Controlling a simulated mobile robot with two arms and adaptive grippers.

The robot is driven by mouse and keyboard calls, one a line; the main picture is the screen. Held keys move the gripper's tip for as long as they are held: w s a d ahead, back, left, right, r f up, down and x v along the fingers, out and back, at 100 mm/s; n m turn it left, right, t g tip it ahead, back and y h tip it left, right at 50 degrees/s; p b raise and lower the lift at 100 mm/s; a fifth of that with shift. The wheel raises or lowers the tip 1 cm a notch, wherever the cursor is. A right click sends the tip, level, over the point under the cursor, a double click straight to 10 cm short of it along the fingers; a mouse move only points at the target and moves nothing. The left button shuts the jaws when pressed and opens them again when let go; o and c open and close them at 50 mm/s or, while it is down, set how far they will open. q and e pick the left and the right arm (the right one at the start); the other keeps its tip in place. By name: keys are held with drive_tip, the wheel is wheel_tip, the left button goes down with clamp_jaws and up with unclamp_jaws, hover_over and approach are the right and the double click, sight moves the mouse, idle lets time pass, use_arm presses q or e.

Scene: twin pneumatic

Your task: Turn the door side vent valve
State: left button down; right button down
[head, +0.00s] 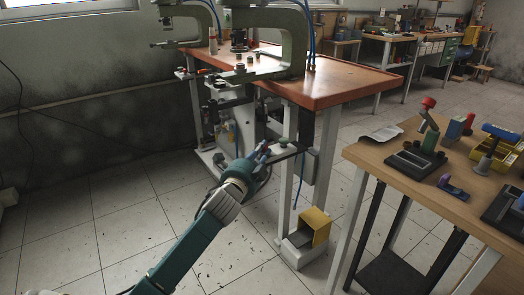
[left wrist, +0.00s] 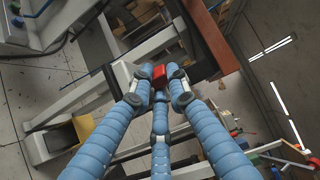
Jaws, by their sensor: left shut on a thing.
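In the head view my left gripper (head: 261,153) reaches from below to the lower front frame of the press bench. In the left wrist view its blue fingers (left wrist: 157,88) close around a small red valve handle (left wrist: 159,74), with a fingertip on either side. I take this red part for the vent valve; its body is mostly hidden behind the fingers. In the head view the fingers and their small size hide the valve. My right gripper is in neither view.
The press bench (head: 345,82) with its orange-brown top stands above and behind my gripper. A yellow-hooded foot pedal (head: 315,226) is on the floor at its front leg. A wooden table (head: 446,190) with tools and bins stands at the right. The tiled floor at left is clear.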

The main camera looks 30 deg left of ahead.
use_arm(q)
drive_tip(key=m+h+p, duration=0.1)
drive_tip(key=h, duration=0.1)
drive_tip(key=a+m+h+p, duration=0.1)
drive_tip(key=m+h+p, duration=0.1)
drive_tip(key=shift+f+h, duration=0.1)
drive_tip(key=shift+h, duration=0.2)
drive_tip(key=shift+a+f+m+h, duration=0.1)
drive_tip(key=shift+m+h, duration=0.5)
drive_tip(key=shift+h, duration=0.3)
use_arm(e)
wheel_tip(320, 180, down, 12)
use_arm(q)
drive_tip(key=shift+m+h, duration=0.4)
drive_tip(key=shift+h, duration=0.3)
drive_tip(key=m+h+b, duration=0.1)
drive_tip(key=h, duration=0.1)
drive_tip(key=shift+a+m+g+h+b, duration=0.15)
drive_tip(key=shift+m+g+h+b, duration=0.15)
drive_tip(key=shift+m+g, duration=0.1)
drive_tip(key=shift+h, duration=0.3)
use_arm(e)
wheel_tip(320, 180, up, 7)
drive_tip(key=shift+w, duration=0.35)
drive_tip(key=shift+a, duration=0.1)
use_arm(q)
drive_tip(key=c, duration=1.9)
unclamp_jaws()
